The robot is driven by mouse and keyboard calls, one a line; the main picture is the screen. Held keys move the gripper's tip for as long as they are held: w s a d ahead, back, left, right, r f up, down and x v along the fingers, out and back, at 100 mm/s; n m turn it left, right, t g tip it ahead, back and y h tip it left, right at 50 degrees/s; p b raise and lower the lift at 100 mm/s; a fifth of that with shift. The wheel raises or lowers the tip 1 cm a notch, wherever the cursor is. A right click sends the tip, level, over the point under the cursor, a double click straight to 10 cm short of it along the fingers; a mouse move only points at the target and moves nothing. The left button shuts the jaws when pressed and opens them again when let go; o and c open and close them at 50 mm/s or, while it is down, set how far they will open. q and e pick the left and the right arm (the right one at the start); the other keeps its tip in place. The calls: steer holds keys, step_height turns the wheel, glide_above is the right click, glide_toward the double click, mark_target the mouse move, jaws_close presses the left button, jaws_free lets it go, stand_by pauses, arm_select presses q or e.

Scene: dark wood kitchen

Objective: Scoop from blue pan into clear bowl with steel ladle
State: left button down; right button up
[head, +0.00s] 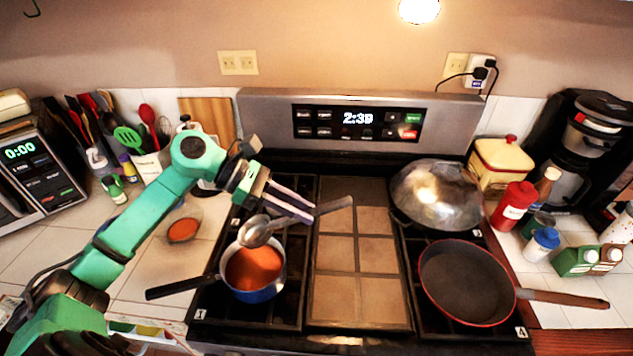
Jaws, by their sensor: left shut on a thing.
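The blue pan (262,294) stands on the front left of the stove, with orange-red soup in it and its black handle pointing left. The clear bowl (199,217) is on the tiled counter left of the stove, with some orange-red soup in it. My left gripper (303,211) is shut on the handle of the steel ladle (256,231). The ladle's scoop is over the back edge of the pan, and its handle extends right past the fingers. I cannot tell whether the scoop holds soup or touches the pan. My right gripper is not in view.
A red-rimmed frying pan (465,282) sits at the stove's front right, and a domed steel wok or lid (436,193) is behind it. Utensils (146,125) stand behind the clear bowl. The stove's tiled middle (360,260) is clear. A microwave (35,165) is at far left.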

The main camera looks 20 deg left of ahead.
arm_select(q)
step_height(320, 180, down, 10)
steer(key=s+b, duration=0.2)
steer(key=b, duration=0.3)
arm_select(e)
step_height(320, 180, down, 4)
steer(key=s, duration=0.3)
arm_select(q)
step_height(320, 180, up, 10)
steer(key=y+p, duration=0.1)
steer(key=p, duration=0.6)
steer(key=shift+g+y+p, duration=0.3)
steer(key=shift+p, duration=0.05)
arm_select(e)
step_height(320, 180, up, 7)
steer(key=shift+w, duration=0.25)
arm_select(q)
steer(key=shift+f, duration=0.1)
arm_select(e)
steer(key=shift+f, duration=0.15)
